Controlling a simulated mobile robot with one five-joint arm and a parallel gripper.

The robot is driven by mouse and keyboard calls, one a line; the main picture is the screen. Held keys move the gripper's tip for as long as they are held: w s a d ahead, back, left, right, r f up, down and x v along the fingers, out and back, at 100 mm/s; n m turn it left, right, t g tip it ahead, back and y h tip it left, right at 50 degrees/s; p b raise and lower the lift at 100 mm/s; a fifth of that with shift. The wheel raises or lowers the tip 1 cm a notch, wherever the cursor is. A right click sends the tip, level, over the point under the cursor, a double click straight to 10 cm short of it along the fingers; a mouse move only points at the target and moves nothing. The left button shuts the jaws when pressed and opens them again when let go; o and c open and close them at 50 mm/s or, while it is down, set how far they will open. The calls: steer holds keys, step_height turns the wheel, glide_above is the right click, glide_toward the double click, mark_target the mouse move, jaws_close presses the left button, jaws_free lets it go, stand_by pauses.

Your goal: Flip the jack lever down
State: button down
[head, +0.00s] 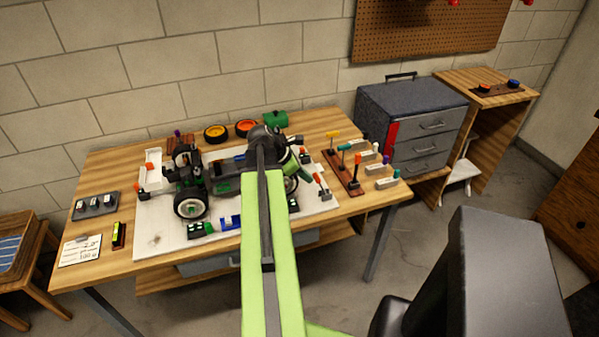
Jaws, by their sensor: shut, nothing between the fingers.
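The racecar (192,208) stands on a white mat (155,240) on the wooden table, with its right part hidden behind my arm. A red-tipped lever (321,181) stands tilted at the mat's right edge. An orange-marked upright piece (152,160) stands at the mat's left side. I cannot tell for certain which of these is the jack lever. My gripper (291,160) is at the far end of my green arm, over the car's right part. It is shut and seems empty. Its fingertips are small and partly hidden, so I cannot tell whether they touch anything.
A brown tool rack (343,173) with coloured handles lies right of the mat. A grey drawer cabinet (413,113) stands right. The table's left front holds a paper note (80,251).

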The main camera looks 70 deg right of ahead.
steer(key=s+d+r+t+y+p, duration=0.1)
steer(key=s+d+t+y+p, duration=0.2)
steer(key=s+d, duration=0.6)
steer(key=shift+s+t+y+p, duration=0.35)
steer(key=shift+s+t+y, duration=0.35)
steer(key=shift+s+t, duration=0.45)
steer(key=shift+s, duration=0.2)
step_height(320, 180, up, 12)
steer(key=p, duration=1.2)
steer(key=shift+d+f, duration=0.15)
steer(key=shift+d, duration=0.1)
